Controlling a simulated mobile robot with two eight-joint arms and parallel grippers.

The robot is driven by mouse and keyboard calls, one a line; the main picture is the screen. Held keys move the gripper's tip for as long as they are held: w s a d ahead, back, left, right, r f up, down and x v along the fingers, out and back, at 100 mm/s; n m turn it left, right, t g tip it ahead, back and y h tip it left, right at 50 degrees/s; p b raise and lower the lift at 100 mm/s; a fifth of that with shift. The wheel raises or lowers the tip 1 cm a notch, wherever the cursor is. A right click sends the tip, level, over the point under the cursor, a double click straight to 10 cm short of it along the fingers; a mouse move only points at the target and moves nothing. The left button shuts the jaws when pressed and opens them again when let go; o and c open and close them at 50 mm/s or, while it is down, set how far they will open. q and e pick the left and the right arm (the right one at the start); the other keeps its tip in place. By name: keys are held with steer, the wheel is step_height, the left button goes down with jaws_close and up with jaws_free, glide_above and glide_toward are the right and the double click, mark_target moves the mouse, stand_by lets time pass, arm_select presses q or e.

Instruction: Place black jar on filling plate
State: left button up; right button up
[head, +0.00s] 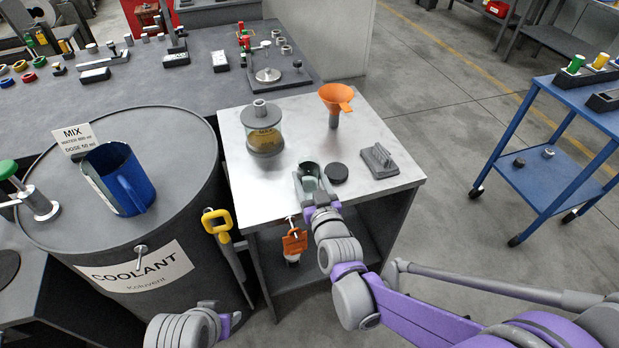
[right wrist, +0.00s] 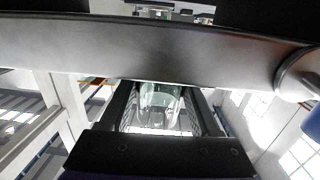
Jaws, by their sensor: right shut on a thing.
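My right gripper (head: 310,182) is shut on a small glass jar (head: 308,170) with a dark upper part, over the front of the pale metal tabletop. In the right wrist view the clear glass of the jar (right wrist: 160,105) shows between the two fingers. I cannot tell whether its base touches the tabletop. A flat black disc (head: 336,173) lies just right of it, apart from it. A round metal plate (head: 268,75) on the dark rear bench, beside an upright fixture, looks like the filling plate.
The pale tabletop (head: 285,190) also holds a larger glass vessel (head: 264,140), an orange funnel (head: 336,98) and a grey handled block (head: 380,160). A coolant barrel (head: 120,235) with a blue jug (head: 125,180) stands left. A blue cart (head: 550,175) stands right across open floor.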

steer(key=shift+f, duration=0.25)
steer(key=o, duration=1.4)
steer(key=shift+r, duration=0.1)
steer(key=shift+o, duration=0.2)
